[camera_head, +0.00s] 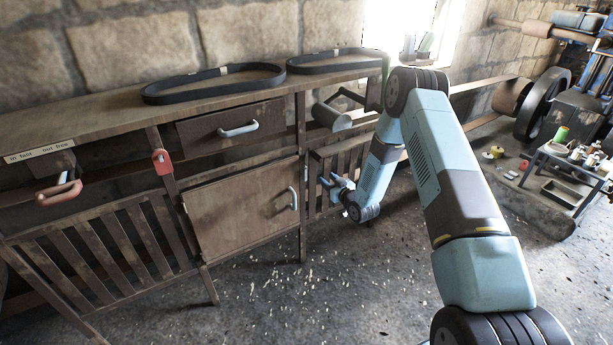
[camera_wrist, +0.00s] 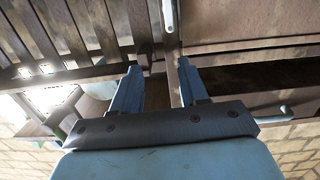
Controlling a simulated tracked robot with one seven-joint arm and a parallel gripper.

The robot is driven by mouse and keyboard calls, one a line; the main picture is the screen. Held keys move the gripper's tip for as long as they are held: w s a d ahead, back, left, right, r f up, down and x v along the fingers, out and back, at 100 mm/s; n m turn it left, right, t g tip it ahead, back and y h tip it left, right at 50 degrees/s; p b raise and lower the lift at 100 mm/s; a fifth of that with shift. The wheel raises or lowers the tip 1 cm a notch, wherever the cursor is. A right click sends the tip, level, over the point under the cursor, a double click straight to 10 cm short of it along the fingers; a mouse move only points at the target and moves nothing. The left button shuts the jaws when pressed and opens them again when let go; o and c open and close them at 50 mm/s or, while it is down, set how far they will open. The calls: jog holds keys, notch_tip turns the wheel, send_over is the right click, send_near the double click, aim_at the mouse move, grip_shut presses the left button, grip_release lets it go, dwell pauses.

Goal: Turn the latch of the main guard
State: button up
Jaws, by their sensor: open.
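A red latch-like piece (camera_head: 163,161) sits on the wooden post left of the cabinet door. A slatted wooden panel (camera_head: 110,245) stands left of it, and a plain door (camera_head: 240,208) stands to its right. I cannot tell for sure which panel is the main guard. The door has a pale upright handle (camera_head: 293,198), which also shows in the wrist view (camera_wrist: 168,15). My gripper (camera_head: 331,183) is open and empty, right of this handle. In the wrist view, my gripper (camera_wrist: 158,68) has a wooden post behind its fingers. The red piece is not visible there.
A drawer with a pale handle (camera_head: 238,130) is above the door. A red handle (camera_head: 59,190) sticks out at far left. Black belts (camera_head: 213,84) lie on the bench top (camera_head: 115,108). A slatted panel is behind my gripper. The floor in front is clear apart from small debris.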

send_near(305, 172)
jog(key=shift+t+y, duration=0.3)
jog(key=x, duration=0.5)
jog(key=f+x, duration=0.1)
jog(key=x, duration=0.2)
jog(key=shift+w+d, duration=0.15)
jog(key=shift+w, duration=0.1)
grip_shut()
jog(key=shift+a+r, duration=0.1)
jog(key=shift+a, duration=0.2)
jog(key=shift+d, duration=0.15)
